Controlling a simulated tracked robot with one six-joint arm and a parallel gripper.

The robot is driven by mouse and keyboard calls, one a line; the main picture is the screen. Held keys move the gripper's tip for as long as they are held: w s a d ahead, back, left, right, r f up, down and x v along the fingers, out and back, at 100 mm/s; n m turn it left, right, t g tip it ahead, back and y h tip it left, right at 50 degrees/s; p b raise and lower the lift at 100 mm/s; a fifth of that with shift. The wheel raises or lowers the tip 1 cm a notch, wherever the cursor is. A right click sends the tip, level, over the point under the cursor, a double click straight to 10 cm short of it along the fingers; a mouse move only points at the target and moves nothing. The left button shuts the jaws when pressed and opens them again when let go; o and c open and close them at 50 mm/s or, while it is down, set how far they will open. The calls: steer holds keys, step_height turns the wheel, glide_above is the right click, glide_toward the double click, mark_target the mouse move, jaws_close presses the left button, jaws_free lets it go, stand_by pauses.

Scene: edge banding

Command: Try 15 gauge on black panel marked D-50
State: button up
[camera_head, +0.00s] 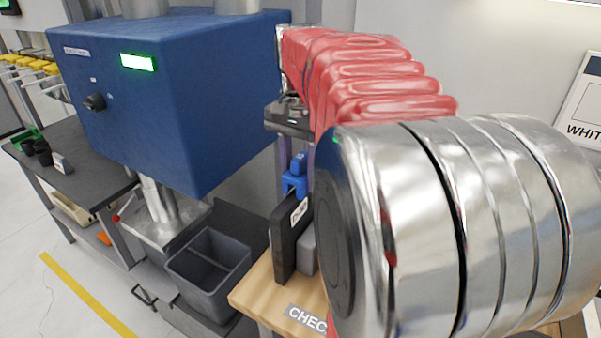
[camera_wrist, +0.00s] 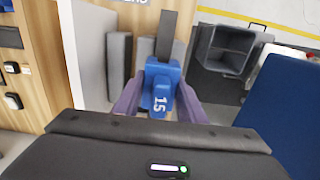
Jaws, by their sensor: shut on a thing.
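My gripper (camera_wrist: 158,98) is shut on the blue 15 gauge (camera_wrist: 160,84), whose white "15" faces the wrist camera between the two purple fingers. In the head view the gauge (camera_head: 295,180) hangs below my gripper (camera_head: 297,160), at the top of an upright black panel (camera_head: 284,240). The panel carries a small white label too small to read. In the wrist view the black panel (camera_wrist: 168,32) runs up to the gauge's far end. I cannot tell whether the gauge sits over its edge or just above it.
A grey panel (camera_head: 308,245) stands beside the black one on the wooden check table (camera_head: 262,290). A grey divided bin (camera_head: 208,268) and a big blue machine (camera_head: 160,100) are to the left. My arm hides the table's right side.

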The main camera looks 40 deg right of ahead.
mark_target(300, 157)
steer(key=shift+f, duration=0.25)
stand_by(1.1)
steer(key=shift+r, duration=0.15)
steer(key=shift+r, duration=3.4)
steer(key=shift+s, duration=0.1)
